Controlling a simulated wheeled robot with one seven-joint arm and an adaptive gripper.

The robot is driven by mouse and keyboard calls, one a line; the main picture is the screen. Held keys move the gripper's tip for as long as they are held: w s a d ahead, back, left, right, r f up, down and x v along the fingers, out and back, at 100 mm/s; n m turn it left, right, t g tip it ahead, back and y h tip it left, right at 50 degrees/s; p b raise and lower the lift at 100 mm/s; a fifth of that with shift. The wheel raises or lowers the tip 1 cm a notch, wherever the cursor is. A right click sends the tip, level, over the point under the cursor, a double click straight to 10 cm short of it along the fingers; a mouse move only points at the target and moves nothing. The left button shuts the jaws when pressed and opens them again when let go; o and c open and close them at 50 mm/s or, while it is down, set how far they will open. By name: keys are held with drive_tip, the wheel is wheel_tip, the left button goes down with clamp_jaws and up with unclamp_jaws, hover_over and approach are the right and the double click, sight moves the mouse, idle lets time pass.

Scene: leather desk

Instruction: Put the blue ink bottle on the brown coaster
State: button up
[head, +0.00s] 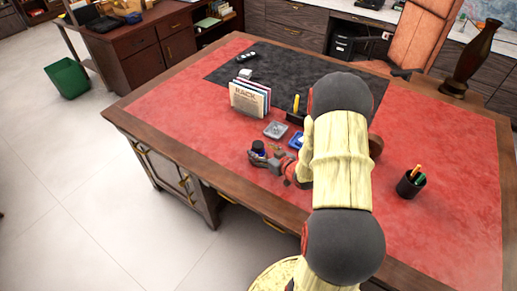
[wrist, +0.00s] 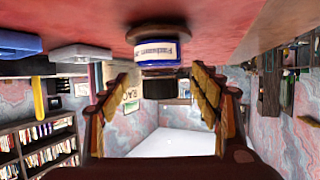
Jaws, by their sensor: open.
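In the wrist view, which is upside down, the bottle (wrist: 157,50) shows a blue and white label and a dark cap. My gripper (head: 264,160) is low over the desk at the bottle. Its fingers (wrist: 162,72) are spread, with the bottle in line with the gap between them; I cannot tell whether it is between the tips or just past them.
A grey tray (head: 275,130) and a blue item (head: 296,141) lie just behind the bottle. A rack of booklets (head: 250,99) stands farther back. A pen cup (head: 411,183) stands right of my arm. The desk's left red area is clear.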

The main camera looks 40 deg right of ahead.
drive_tip(key=p+v, duration=0.2)
drive_tip(key=v, duration=0.7)
drive_tip(key=w+r+g+h, duration=0.2)
drive_tip(key=w+r+g, duration=0.15)
drive_tip(key=r, duration=0.55)
drive_tip(key=s+a+r+h, duration=0.1)
drive_tip(key=s+a+r, duration=0.1)
drive_tip(key=a+r, duration=0.7)
drive_tip(key=s+a+r+g+y, duration=0.2)
drive_tip(key=s+a+r, duration=0.2)
drive_tip(key=s+a, duration=0.5)
drive_tip(key=s+a+r+g+y, duration=0.1)
drive_tip(key=s+a+r+g, duration=0.1)
drive_tip(key=s+a+r, duration=0.3)
drive_tip(key=s+a, duration=0.4)
drive_tip(key=shift+s+a+r+n+y, duration=0.15)
drive_tip(key=shift+s+r+n+y, duration=0.15)
drive_tip(key=shift+s+y, duration=0.1)
